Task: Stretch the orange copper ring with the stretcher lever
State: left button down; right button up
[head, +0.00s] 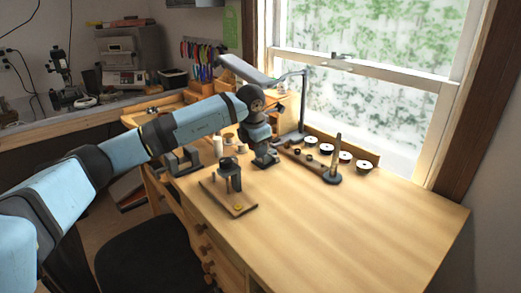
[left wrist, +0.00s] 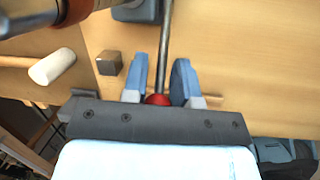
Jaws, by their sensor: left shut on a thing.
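My left gripper (head: 266,160) points down over the bench, left of the window. In the left wrist view its blue fingers (left wrist: 159,85) are shut on the red knob (left wrist: 157,99) of a thin steel lever (left wrist: 164,45). The lever runs from the knob toward a blue-grey body (left wrist: 137,11), cut off at the top. An orange-copper band (left wrist: 74,10) shows close to the camera at the top left, beside grey metal; I cannot tell how it sits there. In the head view my gripper hides the lever. My right gripper is not in view.
An upright tapered rod (head: 337,150) and several round pots (head: 346,156) stand to the right. A mallet (left wrist: 52,66) and metal block (left wrist: 111,62) lie near my fingers. The bench's right half is clear.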

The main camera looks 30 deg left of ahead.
pick_arm(q)
jog(key=shift+s+a+f+t+h+b, duration=0.15)
jog(key=shift+s+f+t+b, duration=0.15)
jog(key=shift+f+t+b, duration=0.3)
jog(key=shift+s+a+f+t+h+b, duration=0.15)
jog(key=shift+s+f+t+b, duration=0.2)
jog(key=shift+b, duration=0.3)
jog(key=shift+s+f+b, duration=0.25)
jog(key=shift+f, duration=0.25)
jog(key=shift+s+f+b, duration=0.2)
jog(key=shift+f, duration=0.25)
jog(key=c, duration=0.9)
grip_release()
jog(key=shift+w, duration=0.1)
jog(key=shift+r, duration=0.1)
jog(key=shift+r, duration=0.2)
jog(key=p+v, duration=0.1)
jog(key=v, duration=1.2)
jog(key=shift+r, duration=0.15)
